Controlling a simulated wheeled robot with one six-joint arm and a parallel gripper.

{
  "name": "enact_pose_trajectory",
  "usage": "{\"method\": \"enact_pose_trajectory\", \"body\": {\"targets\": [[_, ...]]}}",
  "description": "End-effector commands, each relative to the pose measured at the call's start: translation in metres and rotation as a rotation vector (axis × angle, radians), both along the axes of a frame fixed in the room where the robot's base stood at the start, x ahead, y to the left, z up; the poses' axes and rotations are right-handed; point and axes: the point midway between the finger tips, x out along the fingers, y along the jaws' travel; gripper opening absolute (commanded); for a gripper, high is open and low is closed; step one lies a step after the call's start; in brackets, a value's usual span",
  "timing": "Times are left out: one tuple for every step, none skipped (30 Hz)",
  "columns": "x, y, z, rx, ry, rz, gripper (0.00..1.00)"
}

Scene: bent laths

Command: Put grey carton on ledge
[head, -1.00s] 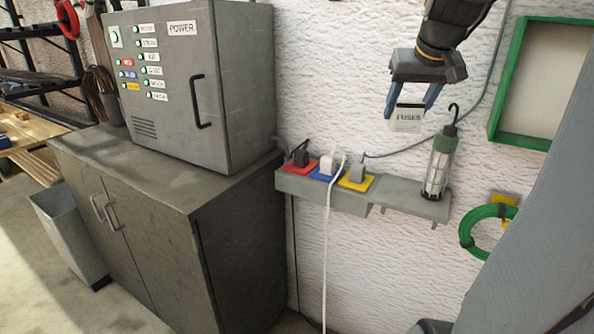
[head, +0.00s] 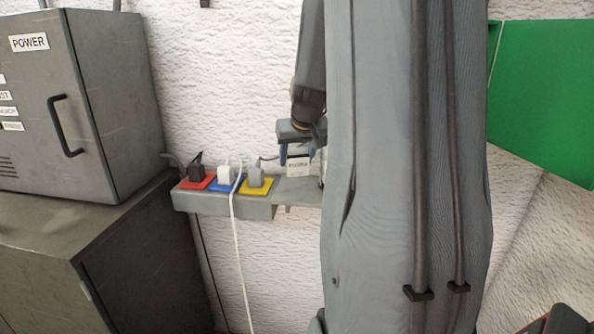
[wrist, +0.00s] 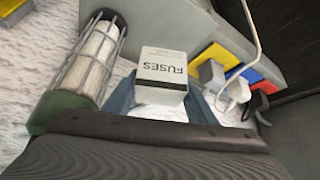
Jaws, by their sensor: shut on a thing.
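The grey carton, a small pale box marked FUSES (head: 299,169), is between the fingers of my gripper (head: 296,152). In the wrist view the carton (wrist: 162,72) sits upright in the shut jaws (wrist: 162,98), its label facing the camera. The ledge (head: 298,190) is the grey shelf to the right of the sockets; my arm hides its right end. The carton is over or just above the ledge's visible part; I cannot tell whether it touches. In the wrist view the ledge (wrist: 165,25) lies beyond the carton.
A caged work lamp (wrist: 92,62) stands close to the left of the carton in the wrist view; my arm hides it in the head view. Red, blue and yellow sockets (head: 254,186) with plugs and a white cable (head: 234,245) sit left of the ledge.

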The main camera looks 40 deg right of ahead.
Motion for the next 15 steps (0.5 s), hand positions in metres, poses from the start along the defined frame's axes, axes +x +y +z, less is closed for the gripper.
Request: {"method": "enact_pose_trajectory", "body": {"targets": [[0.000, 0.000, -0.006, 0.001, 0.002, 0.001, 0.28], [0.000, 0.000, -0.008, 0.001, 0.001, 0.001, 0.28], [0.000, 0.000, -0.010, 0.001, 0.000, 0.001, 0.28], [0.000, 0.000, -0.011, 0.001, 0.000, 0.001, 0.28], [0.000, 0.000, -0.014, 0.000, 0.000, 0.001, 0.28], [0.000, 0.000, -0.019, 0.001, 0.002, 0.001, 0.28], [0.000, 0.000, -0.023, 0.002, 0.002, 0.001, 0.28], [0.000, 0.000, -0.027, 0.001, 0.003, 0.000, 0.28], [0.000, 0.001, -0.034, 0.003, 0.002, 0.001, 0.28], [0.000, 0.001, -0.038, 0.003, 0.002, 0.001, 0.28], [0.000, 0.001, -0.042, 0.002, 0.001, 0.001, 0.28], [0.000, 0.001, -0.046, 0.002, 0.001, 0.001, 0.28], [0.000, 0.000, -0.048, 0.001, 0.001, 0.001, 0.28], [0.000, 0.000, -0.049, 0.001, 0.000, 0.001, 0.28], [0.000, 0.000, -0.050, 0.000, -0.001, 0.000, 0.28]]}}
